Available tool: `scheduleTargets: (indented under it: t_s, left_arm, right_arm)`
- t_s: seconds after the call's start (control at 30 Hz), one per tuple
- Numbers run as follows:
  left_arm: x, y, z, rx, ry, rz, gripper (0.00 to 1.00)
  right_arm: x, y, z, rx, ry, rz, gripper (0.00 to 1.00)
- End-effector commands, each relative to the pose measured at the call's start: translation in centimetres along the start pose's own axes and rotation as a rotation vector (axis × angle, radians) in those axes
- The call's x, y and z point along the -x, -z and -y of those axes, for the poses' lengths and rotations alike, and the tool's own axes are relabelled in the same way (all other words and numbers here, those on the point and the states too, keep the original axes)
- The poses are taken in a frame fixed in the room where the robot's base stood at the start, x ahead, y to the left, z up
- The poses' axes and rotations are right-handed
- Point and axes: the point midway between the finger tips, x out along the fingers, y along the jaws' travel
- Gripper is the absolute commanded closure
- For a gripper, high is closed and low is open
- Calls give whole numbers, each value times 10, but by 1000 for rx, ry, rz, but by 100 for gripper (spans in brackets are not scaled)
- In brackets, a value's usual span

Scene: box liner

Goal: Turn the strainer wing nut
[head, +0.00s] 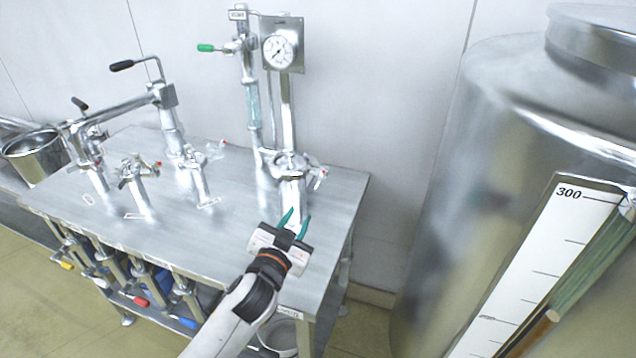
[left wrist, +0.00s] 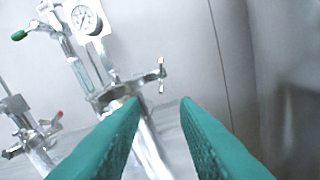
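The strainer (head: 291,168) is a steel body with a clamp around it, standing at the right of the steel bench below the gauge. Its wing nut (head: 320,173) sticks out on the right side of the clamp. In the left wrist view the wing nut (left wrist: 161,74) shows above the gap between the fingers, and the strainer clamp (left wrist: 112,95) is left of it. My left gripper (head: 294,220) is open with teal fingers, empty, in front of and below the strainer and apart from the nut. My right gripper is not in view.
A pressure gauge (head: 280,50) and a green-handled valve (head: 207,47) rise above the strainer. Several steel valves and pipes stand on the bench (head: 240,240) to the left. A large steel tank (head: 480,130) with a scale stands at right.

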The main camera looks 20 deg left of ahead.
Motion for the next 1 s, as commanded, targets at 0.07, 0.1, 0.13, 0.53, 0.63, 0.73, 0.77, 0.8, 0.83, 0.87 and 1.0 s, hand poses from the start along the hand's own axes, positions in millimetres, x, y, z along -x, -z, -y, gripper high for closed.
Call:
scheduleTargets:
  t_s: [0.07,0.1,0.13,0.53,0.63,0.73,0.77,0.8,0.83,0.87,1.0]
  left_arm:
    - [-7,-8,0,-13,5,41,72]
    - [-10,-10,0,-15,6,49,72]
    - [-12,-11,0,-15,7,52,72]
    - [-83,-16,0,-15,6,50,72]
    - [-100,-16,0,-13,7,49,72]
    - [-113,-16,1,-14,7,49,72]
    - [-116,-16,1,-14,7,49,72]
    - [-119,-16,1,-13,7,50,72]
    - [-121,-16,1,-13,7,48,72]
    - [-123,-16,1,-13,7,48,72]
    - [-126,-16,2,-13,8,49,72]
  right_arm:
    - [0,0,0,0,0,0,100]
    - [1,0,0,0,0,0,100]
    - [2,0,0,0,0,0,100]
    - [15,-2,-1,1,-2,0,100]
    - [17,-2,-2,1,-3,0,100]
    - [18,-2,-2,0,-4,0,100]
    - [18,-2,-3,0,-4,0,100]
    - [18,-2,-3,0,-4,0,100]
    - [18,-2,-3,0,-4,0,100]
    - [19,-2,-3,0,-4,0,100]
    - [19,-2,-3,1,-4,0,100]
